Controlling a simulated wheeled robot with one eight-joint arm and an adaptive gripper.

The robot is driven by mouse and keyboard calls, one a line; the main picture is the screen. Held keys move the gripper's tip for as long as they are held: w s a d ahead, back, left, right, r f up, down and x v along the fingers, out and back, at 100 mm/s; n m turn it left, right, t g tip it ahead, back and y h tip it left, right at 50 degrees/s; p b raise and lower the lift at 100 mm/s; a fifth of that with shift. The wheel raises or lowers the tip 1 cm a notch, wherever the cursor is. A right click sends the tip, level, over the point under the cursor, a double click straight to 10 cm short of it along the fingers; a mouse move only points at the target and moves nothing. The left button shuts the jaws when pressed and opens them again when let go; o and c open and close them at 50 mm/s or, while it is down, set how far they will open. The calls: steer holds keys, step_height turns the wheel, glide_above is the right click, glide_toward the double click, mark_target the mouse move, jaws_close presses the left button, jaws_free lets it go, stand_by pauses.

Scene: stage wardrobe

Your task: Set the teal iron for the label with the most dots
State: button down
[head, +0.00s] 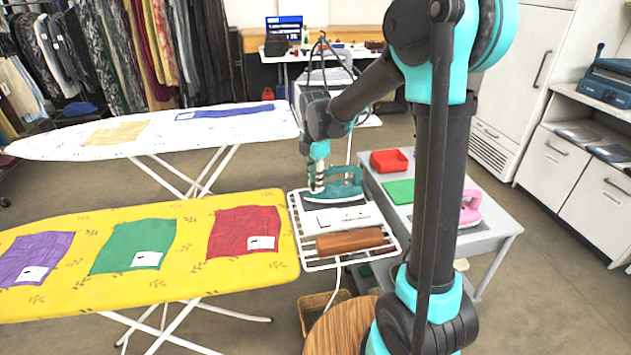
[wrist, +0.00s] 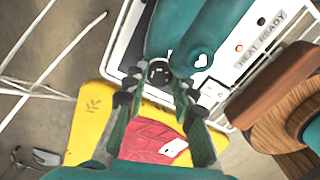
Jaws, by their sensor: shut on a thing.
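The teal iron (head: 343,184) stands on the white rack at the end of the yellow ironing board. My gripper (head: 317,187) is at its left end, with its fingers pointing down. In the wrist view, the fingertips (wrist: 160,88) are closed around a small round dial with white marks on the teal iron (wrist: 210,40). The dial's setting cannot be read. Purple (head: 36,257), green (head: 134,246) and red (head: 244,232) cloths lie on the yellow board, each with a white label. The dots on the labels are too small to count.
The rack (head: 311,265) also holds a brown wooden block (head: 349,241). A white ironing board (head: 70,142) stands behind. A "HEAT READY" panel (wrist: 262,40) lies beside the iron.

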steer(key=m, duration=1.2)
steer(key=shift+m, duration=0.3)
stand_by(0.4)
steer(key=c, duration=1.2)
jaws_free()
step_height(320, 180, up, 12)
